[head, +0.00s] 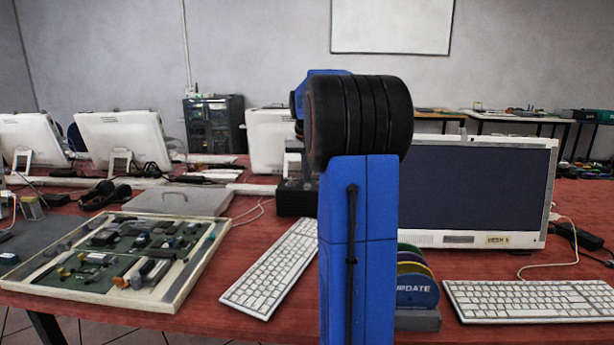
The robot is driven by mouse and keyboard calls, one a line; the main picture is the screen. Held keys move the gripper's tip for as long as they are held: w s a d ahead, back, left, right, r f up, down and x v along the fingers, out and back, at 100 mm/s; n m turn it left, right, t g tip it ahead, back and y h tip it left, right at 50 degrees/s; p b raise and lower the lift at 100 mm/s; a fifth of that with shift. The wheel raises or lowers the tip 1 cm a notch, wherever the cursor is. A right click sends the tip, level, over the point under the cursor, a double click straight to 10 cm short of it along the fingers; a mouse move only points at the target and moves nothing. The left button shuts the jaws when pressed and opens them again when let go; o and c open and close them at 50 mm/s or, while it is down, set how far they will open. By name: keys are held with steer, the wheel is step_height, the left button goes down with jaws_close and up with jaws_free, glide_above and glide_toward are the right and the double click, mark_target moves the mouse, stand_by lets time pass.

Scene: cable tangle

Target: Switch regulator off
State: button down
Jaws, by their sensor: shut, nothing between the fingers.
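A dark box-shaped device (297,198) stands on the red table just left of my arm, and my arm hides its right side. It may be the regulator, but I cannot tell for sure, and no switch can be made out on it. My blue and black arm rises through the middle of the view, in front of the table. My gripper cannot be seen; the arm hides whatever lies behind it.
A framed board of electronic parts (145,252) lies at left, with a flat grey case (178,201) behind. White keyboards (272,270) (530,301) lie on the red table (215,325). A monitor (475,190) and a disc holder (418,320) stand right of my arm. Cables lie about.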

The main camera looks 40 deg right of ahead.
steer(key=shift+a+r, duration=0.1)
steer(key=shift+r, duration=0.6)
steer(key=s+a+v, duration=0.1)
steer(key=v, duration=0.8)
steer(key=shift+s+a, duration=0.25)
steer(key=shift+a, duration=0.2)
